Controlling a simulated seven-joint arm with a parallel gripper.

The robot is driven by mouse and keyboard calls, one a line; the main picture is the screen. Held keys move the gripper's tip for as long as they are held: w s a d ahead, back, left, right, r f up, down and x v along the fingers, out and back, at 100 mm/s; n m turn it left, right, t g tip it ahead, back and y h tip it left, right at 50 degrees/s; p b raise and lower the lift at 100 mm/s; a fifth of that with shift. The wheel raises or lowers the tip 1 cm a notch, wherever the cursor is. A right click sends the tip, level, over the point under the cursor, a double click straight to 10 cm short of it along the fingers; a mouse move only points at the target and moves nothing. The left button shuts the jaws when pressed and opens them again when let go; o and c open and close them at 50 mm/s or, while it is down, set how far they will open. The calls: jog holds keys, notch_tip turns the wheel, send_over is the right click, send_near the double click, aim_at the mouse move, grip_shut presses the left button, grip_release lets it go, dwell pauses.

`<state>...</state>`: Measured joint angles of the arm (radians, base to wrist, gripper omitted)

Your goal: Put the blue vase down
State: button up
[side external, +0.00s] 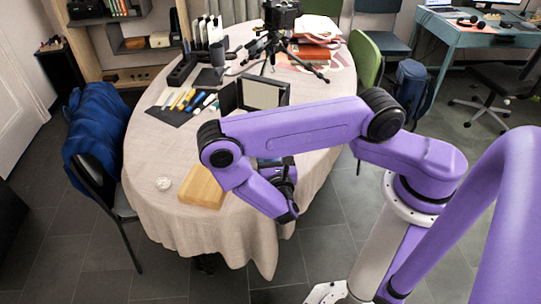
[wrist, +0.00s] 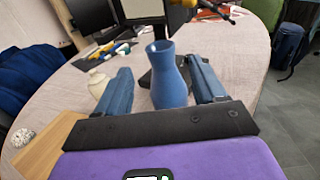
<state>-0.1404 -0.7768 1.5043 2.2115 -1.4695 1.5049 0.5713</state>
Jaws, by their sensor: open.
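The blue vase (wrist: 168,80) stands upright on the cloth-covered table, between the two fingers of my gripper (wrist: 160,68) in the wrist view. The fingers are spread, with a visible gap on each side of the vase. The vase's base is hidden behind the dark palm bar, so its contact with the table is not visible. In the side external view my gripper (side external: 272,164) is low near the table's right front edge, and I cannot make out the vase there.
A wooden board (side external: 202,187) and a white round object (side external: 163,183) lie left of my gripper. A small cream vase (wrist: 97,83) stands beside the left finger. A dark frame (side external: 263,94), pens (side external: 188,100) and a tripod (side external: 272,45) are farther back.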

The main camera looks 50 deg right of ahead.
jog(key=shift+f+x, duration=0.15)
jog(key=shift+x, duration=1.1)
jog(key=shift+f+x, duration=0.1)
jog(key=shift+x, duration=1.2)
jog(key=shift+s+d, duration=0.1)
grip_shut()
